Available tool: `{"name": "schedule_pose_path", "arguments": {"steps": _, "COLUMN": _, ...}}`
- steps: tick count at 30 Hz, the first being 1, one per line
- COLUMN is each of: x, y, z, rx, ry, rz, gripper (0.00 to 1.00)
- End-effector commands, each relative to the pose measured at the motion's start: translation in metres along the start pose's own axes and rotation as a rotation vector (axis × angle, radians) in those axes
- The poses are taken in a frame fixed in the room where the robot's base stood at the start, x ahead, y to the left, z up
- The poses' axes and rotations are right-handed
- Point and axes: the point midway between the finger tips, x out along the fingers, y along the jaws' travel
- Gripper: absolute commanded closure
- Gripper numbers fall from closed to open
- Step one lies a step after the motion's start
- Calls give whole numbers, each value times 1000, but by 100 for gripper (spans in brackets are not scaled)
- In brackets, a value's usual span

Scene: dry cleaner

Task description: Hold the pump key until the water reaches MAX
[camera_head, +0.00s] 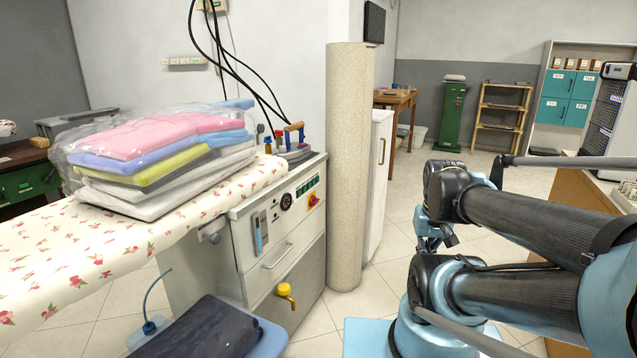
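The water machine is a grey cabinet (285,235) under the left end of the wall, beside the ironing board. Its front has a sight glass with a blue strip (261,231), a round black gauge (286,201), a dark panel with green marks (308,186) and a red knob on a yellow plate (312,199). The pump key and MAX mark are too small to tell apart, and so is the water level. My arm is folded at the right. What seems to be my gripper (436,236) hangs below its wrist, well apart from the cabinet; its fingers are unclear.
A flowered ironing board (100,243) bears wrapped folded laundry (160,150). A yellow tap (286,291) sticks out low on the cabinet. A beige column (346,165) stands right of it. A dark folded cloth (205,330) lies in front. Tiled floor between cabinet and arm is partly free.

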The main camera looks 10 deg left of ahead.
Motion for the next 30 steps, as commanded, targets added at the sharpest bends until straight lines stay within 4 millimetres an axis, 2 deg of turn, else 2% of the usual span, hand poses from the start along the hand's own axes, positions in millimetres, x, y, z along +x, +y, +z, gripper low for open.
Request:
{"name": "schedule_pose_path", "arguments": {"steps": 6, "x": -7, "y": -1, "z": 4, "rx": -6, "ry": 16, "rz": -4, "gripper": 100}}
{"name": "schedule_pose_path", "arguments": {"steps": 11, "x": -13, "y": -8, "z": -21, "rx": -38, "ry": 43, "rz": -30, "gripper": 100}}
{"name": "schedule_pose_path", "arguments": {"steps": 21, "x": -25, "y": -38, "z": -112, "rx": -166, "ry": 153, "rz": -120, "gripper": 100}}
{"name": "schedule_pose_path", "arguments": {"steps": 30, "x": -23, "y": -69, "z": -197, "rx": -272, "ry": 259, "rz": -192, "gripper": 100}}
